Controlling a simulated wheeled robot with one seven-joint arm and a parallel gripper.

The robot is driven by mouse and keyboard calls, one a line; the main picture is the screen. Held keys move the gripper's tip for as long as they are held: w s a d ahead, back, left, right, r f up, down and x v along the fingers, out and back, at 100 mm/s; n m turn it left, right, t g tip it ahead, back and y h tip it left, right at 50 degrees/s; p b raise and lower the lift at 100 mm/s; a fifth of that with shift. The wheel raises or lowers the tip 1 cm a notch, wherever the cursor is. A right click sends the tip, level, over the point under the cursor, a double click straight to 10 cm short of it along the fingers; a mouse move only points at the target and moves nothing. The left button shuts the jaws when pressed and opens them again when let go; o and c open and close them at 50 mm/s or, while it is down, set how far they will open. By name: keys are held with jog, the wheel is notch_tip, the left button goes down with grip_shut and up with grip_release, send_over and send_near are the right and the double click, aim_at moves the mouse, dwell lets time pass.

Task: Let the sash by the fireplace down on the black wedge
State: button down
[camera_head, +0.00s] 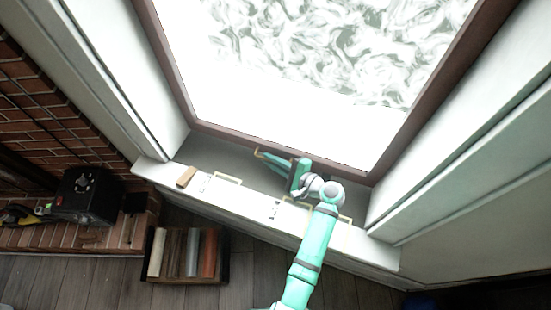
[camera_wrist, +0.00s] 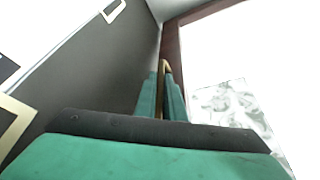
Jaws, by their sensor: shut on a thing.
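The window sash (camera_head: 300,148) by the fireplace has a dark brown frame around a bright pane. Its brown edge also shows in the wrist view (camera_wrist: 171,50). My gripper (camera_head: 262,154) is at its lower rail, left of middle. Its green fingers (camera_wrist: 164,92) are shut on a thin yellowish handle (camera_wrist: 165,66), which shows between the tips. Whether the rail touches anything beneath it I cannot tell. A tan wooden block (camera_head: 186,177) lies on the left of the white sill. I cannot make out a black wedge on the sill.
Yellow-outlined marks (camera_head: 228,177) and small pale labels lie along the sill. Deep white side walls (camera_head: 155,110) flank the window. Below left are a black box (camera_head: 86,196) on the brick hearth and a tray (camera_head: 155,277) of coloured strips on the floor.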

jog(key=shift+s+f, duration=0.1)
jog(key=shift+f, duration=0.15)
jog(key=c, duration=1.8)
grip_release()
jog(key=shift+c, duration=0.2)
jog(key=shift+r, duration=0.1)
jog(key=v, duration=1)
jog(key=shift+s+d+r, duration=0.1)
jog(key=shift+s+d, duration=0.15)
jog(key=shift+a, duration=0.1)
